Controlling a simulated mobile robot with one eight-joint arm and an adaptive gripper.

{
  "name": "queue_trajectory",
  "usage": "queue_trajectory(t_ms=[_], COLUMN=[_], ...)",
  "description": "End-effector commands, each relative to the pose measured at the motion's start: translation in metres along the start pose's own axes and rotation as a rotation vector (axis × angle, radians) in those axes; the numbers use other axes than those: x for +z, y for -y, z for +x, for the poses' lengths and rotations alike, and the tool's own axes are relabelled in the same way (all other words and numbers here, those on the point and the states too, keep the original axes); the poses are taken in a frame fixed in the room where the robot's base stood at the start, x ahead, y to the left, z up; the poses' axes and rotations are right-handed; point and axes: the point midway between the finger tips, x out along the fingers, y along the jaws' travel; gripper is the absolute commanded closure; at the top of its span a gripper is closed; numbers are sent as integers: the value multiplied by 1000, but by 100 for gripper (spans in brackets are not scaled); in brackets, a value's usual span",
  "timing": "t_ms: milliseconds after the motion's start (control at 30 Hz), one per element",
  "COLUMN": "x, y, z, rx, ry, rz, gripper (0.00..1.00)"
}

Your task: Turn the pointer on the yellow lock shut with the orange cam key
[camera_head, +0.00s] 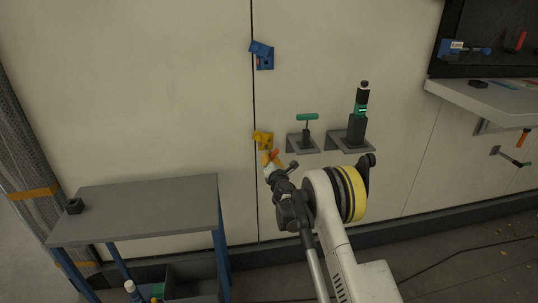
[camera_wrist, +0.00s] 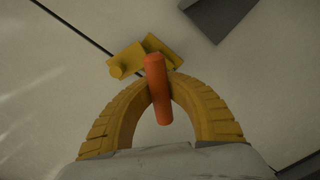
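The yellow lock (camera_head: 262,138) is mounted on the pale wall panel beside the vertical seam. It also shows in the wrist view (camera_wrist: 128,62) as a yellow block with a round knob at its left end. The orange cam key (camera_head: 272,155) is just below the lock. In the wrist view the orange handle (camera_wrist: 157,95) stands between the two ribbed yellow fingers of my gripper (camera_wrist: 154,88), whose tips close on it. The far end of the key is at the lock's lower right; I cannot tell whether it is seated. The pointer cannot be made out.
A blue lock (camera_head: 263,54) sits higher on the same seam. Right of the yellow lock, grey brackets hold a green T-handle tool (camera_head: 307,118) and a dark device (camera_head: 359,120). A grey table (camera_head: 150,208) stands at left. A shelf (camera_head: 490,105) is at right.

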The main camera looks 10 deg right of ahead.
Motion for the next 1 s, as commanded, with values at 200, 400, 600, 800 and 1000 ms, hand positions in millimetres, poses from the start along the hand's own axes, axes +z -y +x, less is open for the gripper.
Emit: queue_trajectory(t_ms=[200, 400, 600, 800, 1000], x=[0, 0, 0, 0, 0], y=[0, 0, 0, 0, 0], z=[-15, -28, -41, -50, -50], rx=[0, 0, 0, 0, 0], ry=[0, 0, 0, 0, 0], rz=[1, 1, 1, 1, 1], gripper=[100, 100, 100, 100, 100])
